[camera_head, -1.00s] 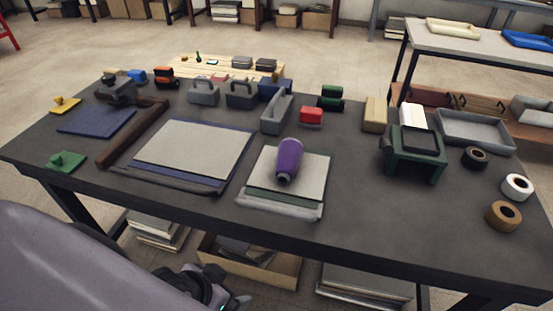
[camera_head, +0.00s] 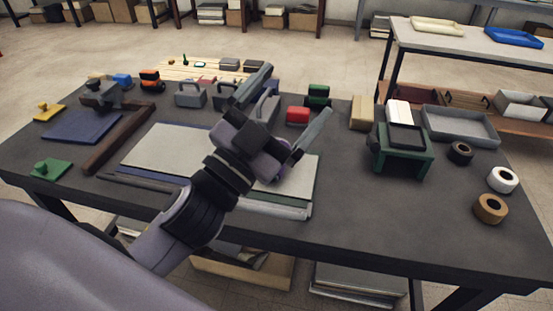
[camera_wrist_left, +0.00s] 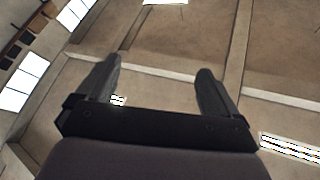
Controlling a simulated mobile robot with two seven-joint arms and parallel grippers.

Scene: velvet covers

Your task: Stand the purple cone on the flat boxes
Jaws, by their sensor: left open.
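My left gripper (camera_head: 281,110) is open and empty, raised over the middle of the table with its fingers pointing up and to the right. In the left wrist view the gripper (camera_wrist_left: 157,85) shows spread fingers with nothing between them. A stack of flat boxes (camera_head: 304,178), light grey on top with green below, shows beside the wrist. A wider flat stack (camera_head: 160,150), grey over blue, lies to its left, partly covered by my forearm. My right gripper is not in view.
The dark table (camera_head: 345,225) is clear at its front right. A green stand (camera_head: 402,160), a grey tray (camera_head: 460,125) and tape rolls (camera_head: 490,208) are at the right. A red block (camera_head: 297,116) and grey carriers (camera_head: 193,95) stand behind; a brown bar (camera_head: 115,140) lies left.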

